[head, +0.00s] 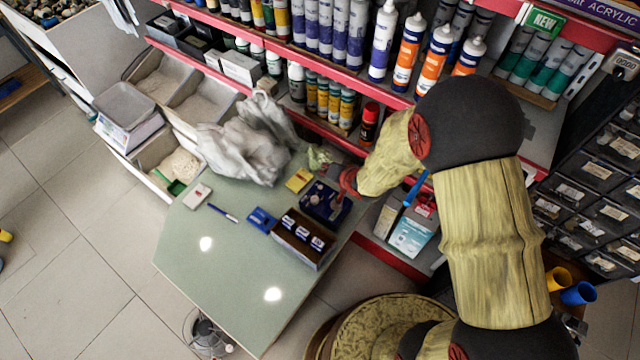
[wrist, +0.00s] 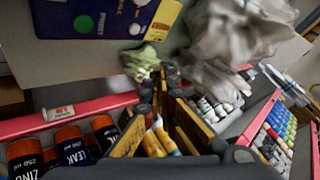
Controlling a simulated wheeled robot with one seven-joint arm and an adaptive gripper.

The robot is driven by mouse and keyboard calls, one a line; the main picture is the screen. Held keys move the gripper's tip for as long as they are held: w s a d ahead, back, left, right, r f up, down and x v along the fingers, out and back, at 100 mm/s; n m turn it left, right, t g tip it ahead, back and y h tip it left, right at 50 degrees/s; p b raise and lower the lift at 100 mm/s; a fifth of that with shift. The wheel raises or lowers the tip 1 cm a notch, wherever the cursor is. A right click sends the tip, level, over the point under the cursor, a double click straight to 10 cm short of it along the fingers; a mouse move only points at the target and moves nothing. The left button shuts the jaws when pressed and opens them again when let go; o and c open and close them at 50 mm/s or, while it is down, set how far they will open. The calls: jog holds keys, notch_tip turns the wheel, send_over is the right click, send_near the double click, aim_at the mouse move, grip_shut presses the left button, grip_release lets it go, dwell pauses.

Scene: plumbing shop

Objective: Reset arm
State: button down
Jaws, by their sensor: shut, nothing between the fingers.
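My gripper (wrist: 158,82) shows in the wrist view with its two dark fingers close together and nothing held between them. A crumpled pale green item (wrist: 140,62) is just beyond the fingertips; I cannot tell whether they touch it. In the head view my bent arm comes up from the lower right and reaches left, in front of the shelves. Its end is over the back right corner of the green counter (head: 200,270), near the crumpled green item (head: 320,156). The fingers are hard to make out there.
A grey plastic bag (head: 245,145) lies at the counter's back. A blue card (head: 325,203), a yellow box (head: 299,180) and a brown box (head: 303,238) are near my arm's end. Red-edged shelves (head: 330,65) with bottles and tubes are close behind. The counter's front is clear.

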dwell(0.3)
jog(key=s+d+f+n+g+h, duration=0.1)
jog(key=s+d+f, duration=0.1)
jog(key=s+d+f+n+g+h, duration=0.1)
jog(key=s+d+f, duration=0.1)
jog(key=s, duration=0.1)
jog(key=shift+s+d+f+g, duration=0.15)
jog(key=shift+d+f+g, duration=0.05)
jog(key=shift+f+g, duration=0.1)
jog(key=s+d+r+n+g+h, duration=0.2)
jog(key=s+d+r+g+h, duration=0.1)
jog(key=s+d+r, duration=0.65)
jog(key=s+r+t+b, duration=0.1)
jog(key=s+r, duration=0.5)
jog(key=r, duration=0.7)
jog(key=s+r+t+b, duration=0.1)
jog(key=s+r+t, duration=0.1)
jog(key=s+r, duration=0.5)
notch_tip(320, 180, up, 6)
jog(key=shift+d+r+m+y, duration=0.2)
jog(key=shift+d+m+y, duration=0.1)
jog(key=shift+d, duration=0.1)
